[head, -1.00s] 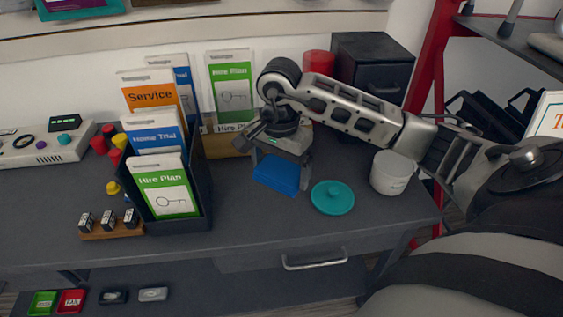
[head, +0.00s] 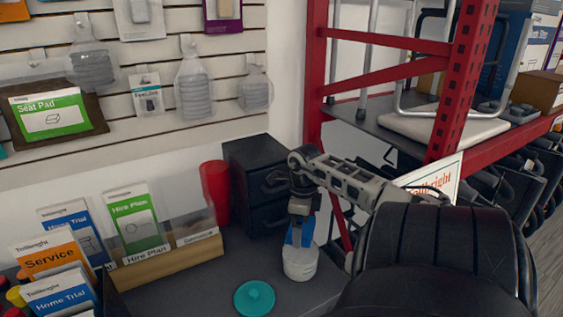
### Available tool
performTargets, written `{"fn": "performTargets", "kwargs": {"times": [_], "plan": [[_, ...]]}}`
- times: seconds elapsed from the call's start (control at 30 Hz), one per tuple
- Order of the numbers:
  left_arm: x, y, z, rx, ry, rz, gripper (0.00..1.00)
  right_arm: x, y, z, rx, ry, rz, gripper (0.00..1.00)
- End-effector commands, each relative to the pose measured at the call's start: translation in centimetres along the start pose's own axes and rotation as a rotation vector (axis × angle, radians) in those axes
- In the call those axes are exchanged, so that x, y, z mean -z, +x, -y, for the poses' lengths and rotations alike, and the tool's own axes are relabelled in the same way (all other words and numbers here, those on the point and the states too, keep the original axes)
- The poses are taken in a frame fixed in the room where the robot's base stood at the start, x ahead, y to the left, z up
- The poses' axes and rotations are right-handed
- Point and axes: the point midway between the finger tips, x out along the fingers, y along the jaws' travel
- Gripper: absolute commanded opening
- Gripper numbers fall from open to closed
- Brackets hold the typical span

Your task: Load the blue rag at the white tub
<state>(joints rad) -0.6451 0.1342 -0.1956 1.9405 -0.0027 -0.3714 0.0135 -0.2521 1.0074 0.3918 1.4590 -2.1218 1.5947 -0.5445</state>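My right gripper (head: 300,228) points down over the white tub (head: 300,265), with the blue rag (head: 299,234) between its fingers. The rag is at the tub's mouth, and its lower end meets the rim in the picture. I cannot tell how far inside it reaches. The tub stands upright on the dark bench, in front of the black drawer unit. A teal lid (head: 254,298) lies flat on the bench to the left of the tub. My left gripper is not in view.
A black drawer unit (head: 262,185) and a red cylinder (head: 214,192) stand behind the tub. A wooden leaflet holder (head: 165,262) is to the left. A red rack post (head: 455,95) rises at the right. The bench around the lid is clear.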

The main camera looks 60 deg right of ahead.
Motion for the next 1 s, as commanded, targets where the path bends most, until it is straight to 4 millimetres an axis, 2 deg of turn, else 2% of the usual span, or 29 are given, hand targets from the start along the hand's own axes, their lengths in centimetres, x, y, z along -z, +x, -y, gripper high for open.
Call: {"fn": "performTargets", "kwargs": {"times": [0.17,0.37,0.6,1.0], "plan": [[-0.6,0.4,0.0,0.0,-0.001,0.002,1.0,0.2,1.2,0.1,-0.002,0.013,0.001,0.72],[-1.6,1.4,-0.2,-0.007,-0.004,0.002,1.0,0.1,3.7,0.1,-0.002,0.01,0.002,0.72],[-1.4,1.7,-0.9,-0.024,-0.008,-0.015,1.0,0.1,5.6,0.1,-0.001,0.008,0.001,0.72],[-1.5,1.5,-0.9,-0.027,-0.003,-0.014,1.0,0.1,5.9,0.1,0.0,0.007,-0.001,0.72]]}}
